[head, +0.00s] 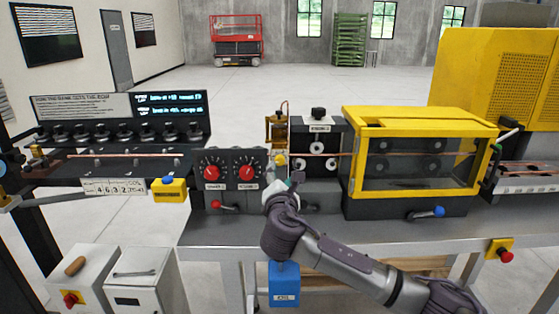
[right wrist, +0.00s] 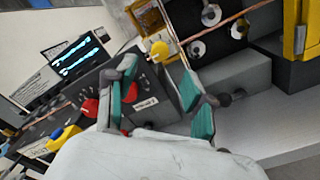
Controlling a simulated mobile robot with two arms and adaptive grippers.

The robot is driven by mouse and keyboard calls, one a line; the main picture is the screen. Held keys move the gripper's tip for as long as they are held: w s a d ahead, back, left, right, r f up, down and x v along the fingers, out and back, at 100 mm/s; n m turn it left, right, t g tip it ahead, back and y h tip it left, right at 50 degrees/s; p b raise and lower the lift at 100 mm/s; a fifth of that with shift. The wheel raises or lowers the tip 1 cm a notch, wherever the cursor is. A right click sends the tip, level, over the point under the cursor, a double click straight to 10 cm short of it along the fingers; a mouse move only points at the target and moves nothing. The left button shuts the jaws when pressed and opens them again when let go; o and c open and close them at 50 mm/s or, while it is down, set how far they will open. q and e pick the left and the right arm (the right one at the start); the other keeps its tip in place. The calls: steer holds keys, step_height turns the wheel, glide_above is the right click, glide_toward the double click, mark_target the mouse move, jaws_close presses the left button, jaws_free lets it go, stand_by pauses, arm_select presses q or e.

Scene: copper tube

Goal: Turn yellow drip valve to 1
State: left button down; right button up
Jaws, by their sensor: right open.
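The yellow drip valve knob (head: 281,160) sits low on the front of an amber drip unit (head: 277,130), between the red-dial panel and the dark roller block. In the right wrist view the round yellow knob (right wrist: 159,48) lies just beyond the fingertips, in the gap between them. My right gripper (head: 289,181) is in front of the bench, just below the knob. The right wrist view shows its teal-padded fingers (right wrist: 155,72) spread apart with nothing between them. Contact with the knob is not visible. The valve's number marks are too small to read. My left gripper is not visible.
A panel with two red dials (head: 229,170) is close on the left. The dark roller block (head: 318,150) and yellow guarded box (head: 415,150) stand on the right. A thin copper tube (head: 125,155) runs along the line.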

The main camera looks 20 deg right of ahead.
mark_target(280, 163)
steer(key=p+x, duration=0.1)
steer(key=x, duration=0.7)
steer(key=shift+f, duration=0.1)
steer(key=shift+c, duration=0.3)
jaws_close()
